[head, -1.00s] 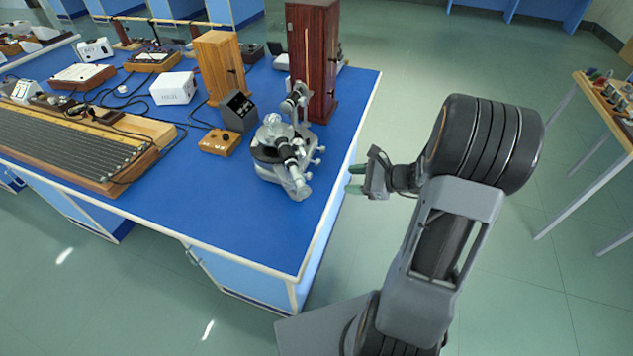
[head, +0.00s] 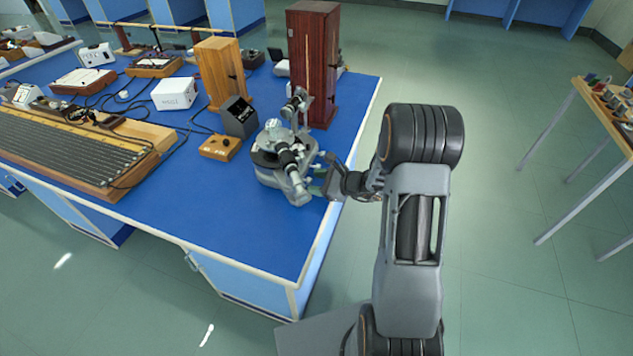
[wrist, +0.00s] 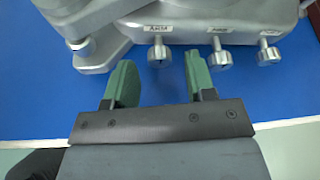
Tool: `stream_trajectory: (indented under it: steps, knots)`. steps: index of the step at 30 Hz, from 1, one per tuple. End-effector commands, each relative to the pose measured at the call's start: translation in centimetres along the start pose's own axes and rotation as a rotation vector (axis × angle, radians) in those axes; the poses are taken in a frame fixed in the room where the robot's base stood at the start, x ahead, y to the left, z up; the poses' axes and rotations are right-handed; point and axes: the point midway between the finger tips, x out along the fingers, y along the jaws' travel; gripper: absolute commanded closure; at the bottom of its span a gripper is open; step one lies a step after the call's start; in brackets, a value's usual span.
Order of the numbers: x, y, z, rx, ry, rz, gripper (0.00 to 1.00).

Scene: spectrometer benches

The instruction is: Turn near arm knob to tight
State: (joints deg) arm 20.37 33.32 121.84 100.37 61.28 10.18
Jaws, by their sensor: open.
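The grey spectrometer (head: 268,172) stands near the right edge of the blue bench. In the wrist view its base (wrist: 190,17) carries three silver knobs in a row: a left knob (wrist: 159,53), a middle knob (wrist: 220,58) and a right knob (wrist: 268,54). Small labels sit above them, too small to read surely, so I cannot tell which is the near arm knob. My gripper (wrist: 160,75) is open and empty, its green fingers either side of the left knob's line. The left knob lies just ahead between the fingertips, with no visible contact.
A dark red wooden cabinet (head: 325,65) stands behind the spectrometer. A small wooden box (head: 220,147) and a dark meter (head: 239,117) stand to its left. A silver spectrometer arm (wrist: 95,25) juts out left of my fingers. The bench front is clear.

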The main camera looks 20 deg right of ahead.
Motion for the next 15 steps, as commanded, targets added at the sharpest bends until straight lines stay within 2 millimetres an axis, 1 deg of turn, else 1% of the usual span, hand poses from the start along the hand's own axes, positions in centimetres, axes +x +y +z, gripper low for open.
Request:
stream_trajectory:
  steps: [4, 11, 12, 15]
  knots:
    - [0.47, 0.02, -0.02, 0.0, 0.001, 0.001, 0.5]
    - [0.51, 0.01, -0.01, 0.0, 0.0, 0.0, 0.5]
    - [0.5, 0.01, -0.01, 0.0, 0.0, 0.0, 0.51]
    - [0.49, 0.01, -0.01, 0.0, 0.0, 0.0, 0.6]
